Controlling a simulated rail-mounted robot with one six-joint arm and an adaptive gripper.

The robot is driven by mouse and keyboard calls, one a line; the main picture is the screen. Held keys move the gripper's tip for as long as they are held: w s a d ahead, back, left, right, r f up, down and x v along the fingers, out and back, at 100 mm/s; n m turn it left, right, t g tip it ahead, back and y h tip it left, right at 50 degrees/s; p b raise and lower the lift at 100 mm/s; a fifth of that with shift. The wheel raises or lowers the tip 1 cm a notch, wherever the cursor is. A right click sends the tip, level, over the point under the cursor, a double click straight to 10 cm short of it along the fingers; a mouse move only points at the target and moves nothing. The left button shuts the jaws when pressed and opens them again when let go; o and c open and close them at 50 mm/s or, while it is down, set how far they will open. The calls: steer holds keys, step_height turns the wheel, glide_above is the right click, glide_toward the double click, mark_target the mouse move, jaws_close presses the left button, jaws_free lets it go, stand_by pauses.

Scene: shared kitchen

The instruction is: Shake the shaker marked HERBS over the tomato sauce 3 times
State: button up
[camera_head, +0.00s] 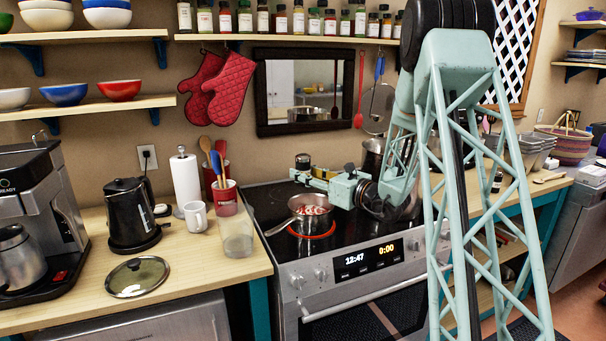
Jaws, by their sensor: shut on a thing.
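My gripper (301,174) is above the stove, level, reaching in from the right, and is shut on a small dark-topped shaker (303,161). The shaker looks upright. Its label is too small to read here, and its lower part is hidden by the fingers. A steel saucepan (296,220) with red tomato sauce (312,210) stands on a glowing red burner just below and in front of the gripper in the picture. The saucepan's handle points to the lower left. I cannot tell whether the shaker is directly over the sauce.
A dark pot (374,155) stands at the back of the stove (275,200). Left on the counter (200,262) are a glass (237,238), a white mug (196,216), a utensil holder, a kettle (131,212) and a lid (138,277). Spice jars line the shelf above.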

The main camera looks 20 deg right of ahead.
steer(key=shift+a+m+p, duration=0.15)
steer(key=shift+m+p, duration=1.65)
steer(key=shift+p, duration=1)
steer(key=shift+s+a+r+m+p, duration=0.1)
steer(key=shift+r+m+p, duration=0.05)
steer(key=shift+m+p, duration=2.15)
steer(key=shift+r+m+p, duration=0.1)
steer(key=shift+m+p, duration=1.3)
steer(key=shift+p, duration=1.25)
steer(key=shift+a+r+m+p, duration=0.1)
steer(key=shift+a+m+p, duration=0.05)
steer(key=shift+m+p, duration=1.95)
